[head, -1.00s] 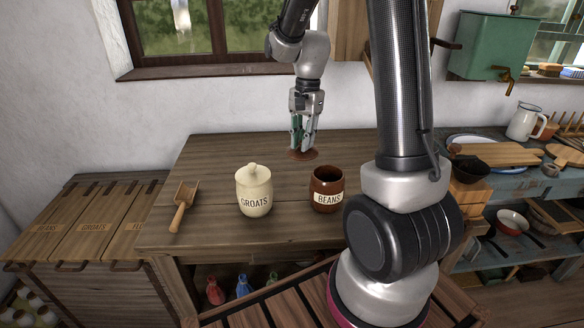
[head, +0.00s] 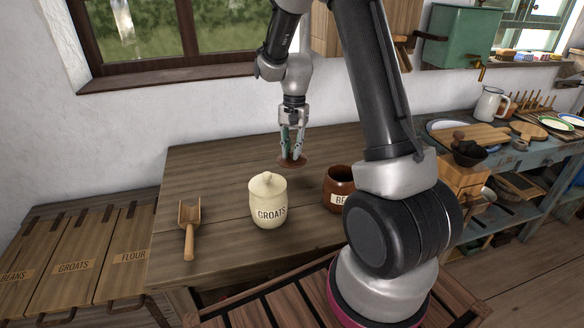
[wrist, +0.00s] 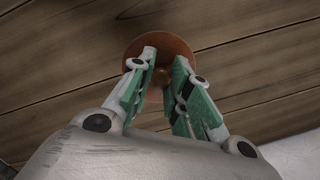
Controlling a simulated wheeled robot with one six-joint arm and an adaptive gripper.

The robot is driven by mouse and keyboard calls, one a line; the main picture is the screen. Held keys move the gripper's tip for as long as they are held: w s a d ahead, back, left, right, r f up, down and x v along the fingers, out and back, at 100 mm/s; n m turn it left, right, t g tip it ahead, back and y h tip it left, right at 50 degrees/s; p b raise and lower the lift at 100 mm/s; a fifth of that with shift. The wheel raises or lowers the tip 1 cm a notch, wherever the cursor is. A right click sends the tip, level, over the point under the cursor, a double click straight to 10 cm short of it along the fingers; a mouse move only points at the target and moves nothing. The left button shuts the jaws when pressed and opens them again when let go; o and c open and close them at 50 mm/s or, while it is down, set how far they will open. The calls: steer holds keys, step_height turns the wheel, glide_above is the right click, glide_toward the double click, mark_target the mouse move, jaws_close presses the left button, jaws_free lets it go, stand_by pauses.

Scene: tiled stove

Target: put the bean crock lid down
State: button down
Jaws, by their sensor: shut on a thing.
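The bean crock lid is a round reddish-brown disc (head: 291,162) at the back of the wooden table (head: 222,158). In the wrist view the lid (wrist: 158,48) shows beyond my fingertips, with its knob between them. My gripper (head: 293,154) points down and is shut on the lid's knob; in the wrist view the gripper (wrist: 164,62) partly hides it. I cannot tell if the lid touches the table top or hangs just above it. The brown beans crock (head: 338,184) stands open, nearer the front and right of the lid, partly hidden by my arm.
A cream lidded groats crock (head: 268,203) stands in front of the lid. A wooden scoop (head: 189,228) lies at the table's left. Labelled bins (head: 80,255) stand left of the table. A shelf unit with dishes and boards (head: 527,130) is at right. Bare table surrounds the lid.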

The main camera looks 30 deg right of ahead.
steer(key=shift+f, duration=2.8)
steer(key=shift+f, duration=0.1)
steer(key=c, duration=1.3)
jaws_free()
steer(key=shift+c, duration=0.2)
steer(key=r, duration=0.8)
steer(key=w+d+r, duration=0.1)
steer(key=r, duration=0.3)
steer(key=shift+r, duration=0.1)
steer(key=s+r+n+t, duration=0.3)
steer(key=s+r+n, duration=0.2)
steer(key=s+r, duration=1.05)
steer(key=s+n+t+h, duration=0.1)
steer(key=s+n, duration=0.3)
steer(key=s, duration=0.8)
steer(key=shift+a+t, duration=0.4)
steer(key=shift+t, duration=0.2)
steer(key=shift+f, duration=0.1)
